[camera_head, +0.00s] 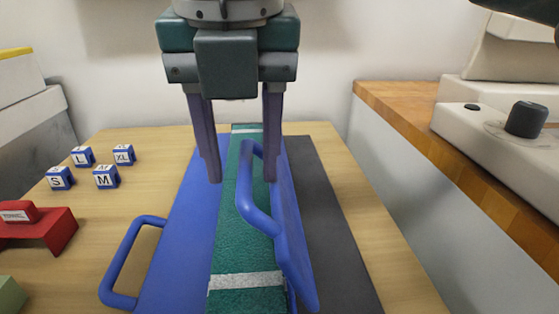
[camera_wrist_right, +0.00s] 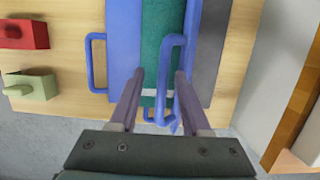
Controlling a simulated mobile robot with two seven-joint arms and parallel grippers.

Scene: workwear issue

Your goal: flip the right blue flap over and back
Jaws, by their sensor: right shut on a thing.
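The right blue flap (camera_head: 290,235) stands raised, nearly upright, along the right side of a green strip (camera_head: 240,262) with white bands. Its blue loop handle (camera_head: 253,213) points left over the strip. My right gripper (camera_head: 243,178) comes down from above, with the handle's far end between its fingers, and is shut on the flap's handle. The wrist view shows the handle (camera_wrist_right: 171,72) between the fingers, closer to the right one. The left blue flap (camera_head: 180,240) lies flat, with its handle (camera_head: 128,262) out to the left. My left gripper is not in view.
A dark grey panel (camera_head: 335,230) lies bare right of the raised flap. Several lettered blocks (camera_head: 105,177), a red block (camera_head: 45,232) and a green block (camera_head: 8,297) are on the left. A wooden counter (camera_head: 405,100) with a white machine (camera_head: 500,125) stands at right.

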